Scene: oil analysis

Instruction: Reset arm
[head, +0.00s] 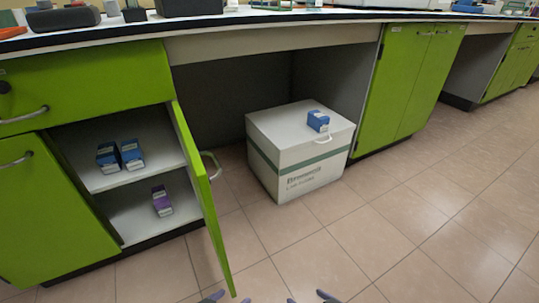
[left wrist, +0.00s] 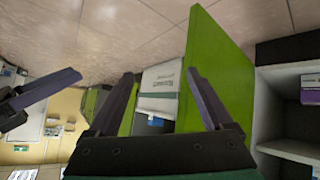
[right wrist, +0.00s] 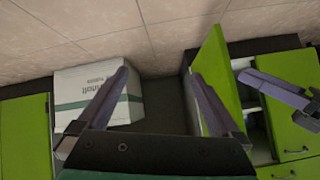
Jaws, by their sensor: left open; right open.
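My left gripper (head: 229,298) and my right gripper (head: 309,298) show only as purple fingertips at the bottom edge of the head view, side by side. In the left wrist view the left gripper (left wrist: 160,73) has its fingers spread with nothing between them. In the right wrist view the right gripper (right wrist: 159,73) is also spread and empty. Each wrist view shows part of the other gripper at its side. The arms themselves are out of the head view.
A green cabinet door (head: 202,195) stands open beside shelves holding two blue boxes (head: 108,157) (head: 131,154) and a purple box (head: 162,201). A white carton (head: 300,150) sits under the bench with a blue box (head: 318,121) on top. The tiled floor at right is clear.

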